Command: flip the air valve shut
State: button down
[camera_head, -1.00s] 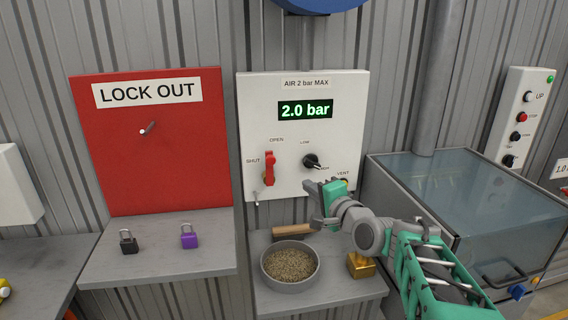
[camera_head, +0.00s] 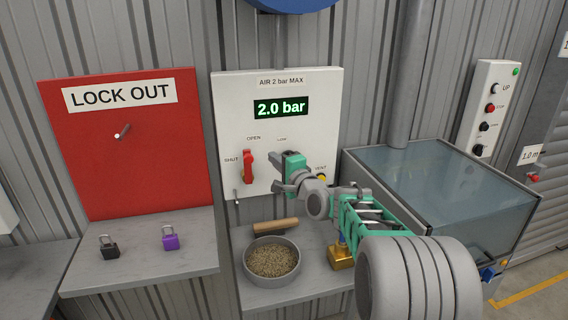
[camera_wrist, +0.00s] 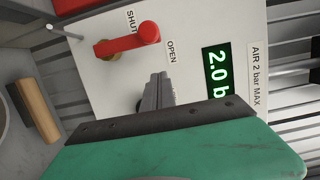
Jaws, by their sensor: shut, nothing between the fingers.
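The air valve is a red lever (camera_head: 248,166) on the white air panel (camera_head: 226,100). In the head view the lever stands upright, with its top toward OPEN and the SHUT label to its left. The display (camera_head: 281,107) reads 2.0 bar. My gripper (camera_head: 276,171) is shut and empty, in front of the panel just right of the lever and apart from it. In the wrist view the red lever (camera_wrist: 128,40) lies beyond the closed fingertips (camera_wrist: 157,80), its handle end near OPEN. My gripper hides the regulator knob in the head view.
Below the panel, a shelf holds a bowl of grain (camera_head: 272,262), a wooden-handled tool (camera_head: 275,227) and a brass block (camera_head: 341,258). The red LOCK OUT board (camera_head: 70,150) with black (camera_head: 108,247) and purple (camera_head: 170,239) padlocks is left. A glass-topped tank (camera_head: 440,185) stands right.

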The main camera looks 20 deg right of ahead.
jog(key=shift+s+a+p, duration=0.15)
jog(key=shift+a+p, duration=0.25)
jog(key=shift+a, duration=1.55)
